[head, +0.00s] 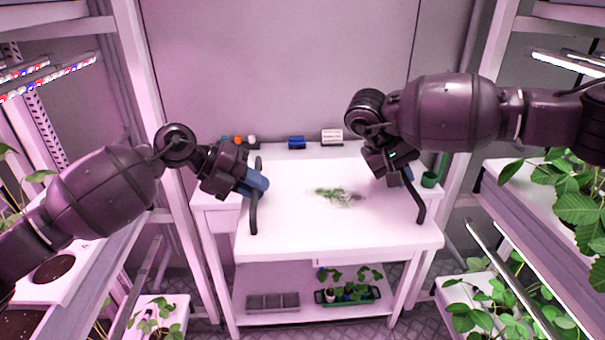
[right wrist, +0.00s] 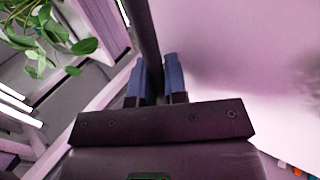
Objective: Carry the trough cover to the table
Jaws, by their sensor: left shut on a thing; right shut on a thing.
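The trough cover shows as two dark curved end bars, with its left bar (head: 254,210) and right bar above the white table (head: 340,235). What spans between them is clear or too pale to tell from the tabletop. My left gripper (head: 257,182) is shut on the left bar. My right gripper (head: 402,178) is shut on the right bar; its fingers are mostly hidden by the arm. In the right wrist view the blue fingers close on the dark bar (right wrist: 142,30). I cannot tell whether the cover touches the table.
Green plant bits (head: 338,195) show at the table's middle. The lower shelf holds a grey tray (head: 273,302) and a green planter (head: 347,296). Plant racks flank both sides.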

